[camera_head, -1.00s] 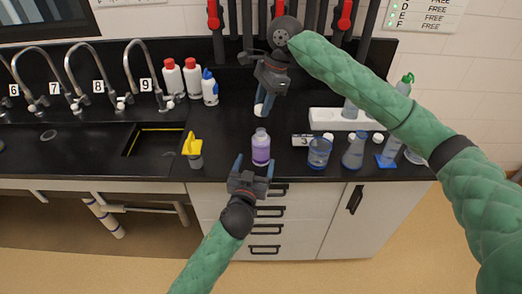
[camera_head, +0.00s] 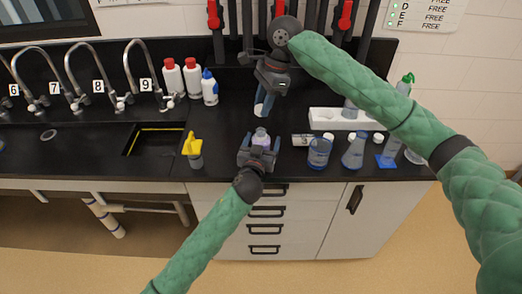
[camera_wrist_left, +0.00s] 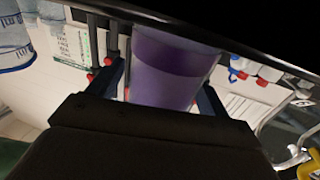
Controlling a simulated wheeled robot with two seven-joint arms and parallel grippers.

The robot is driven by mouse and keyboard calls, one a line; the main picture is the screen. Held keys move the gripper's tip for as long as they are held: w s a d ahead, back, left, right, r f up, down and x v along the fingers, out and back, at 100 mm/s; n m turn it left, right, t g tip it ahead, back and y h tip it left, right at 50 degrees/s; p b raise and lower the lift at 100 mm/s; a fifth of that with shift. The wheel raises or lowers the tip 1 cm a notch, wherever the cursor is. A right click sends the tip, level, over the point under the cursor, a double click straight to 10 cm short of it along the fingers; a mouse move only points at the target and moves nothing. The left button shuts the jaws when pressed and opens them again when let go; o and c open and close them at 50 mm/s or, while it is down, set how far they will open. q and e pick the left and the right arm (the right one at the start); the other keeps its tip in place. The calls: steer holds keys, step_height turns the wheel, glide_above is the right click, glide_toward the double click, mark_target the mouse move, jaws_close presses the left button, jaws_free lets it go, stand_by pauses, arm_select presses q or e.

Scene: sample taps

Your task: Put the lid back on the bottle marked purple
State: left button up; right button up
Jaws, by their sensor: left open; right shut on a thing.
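The purple-marked bottle (camera_head: 261,136) stands upright near the counter's front edge; its pale neck shows above my left gripper (camera_head: 260,150). In the left wrist view its purple body (camera_wrist_left: 172,75) lies between the two fingers of my left gripper (camera_wrist_left: 163,90), which are open on either side of it. My right gripper (camera_head: 266,103) is shut on a small white lid (camera_head: 259,109), behind and above the bottle. The lid is apart from the bottle. My left gripper hides most of the bottle's body in the head view.
A blue beaker (camera_head: 319,153), a flask (camera_head: 354,151) and a white rack (camera_head: 335,122) stand to the right. A yellow-topped item (camera_head: 193,150) stands left, near the sink (camera_head: 152,141). Red-capped bottles (camera_head: 173,79) stand at the back left.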

arm_select(q)
steer(key=c, duration=1.5)
arm_select(e)
glide_above(260, 131)
steer(key=shift+w+d+f, duration=0.15)
steer(key=shift+d+f, duration=0.05)
steer(key=shift+f, duration=1.05)
steer(key=shift+w+d+f, duration=0.1)
steer(key=shift+d+f, duration=0.1)
steer(key=shift+f, duration=1)
steer(key=shift+f, duration=0.9)
steer(key=shift+f, duration=0.55)
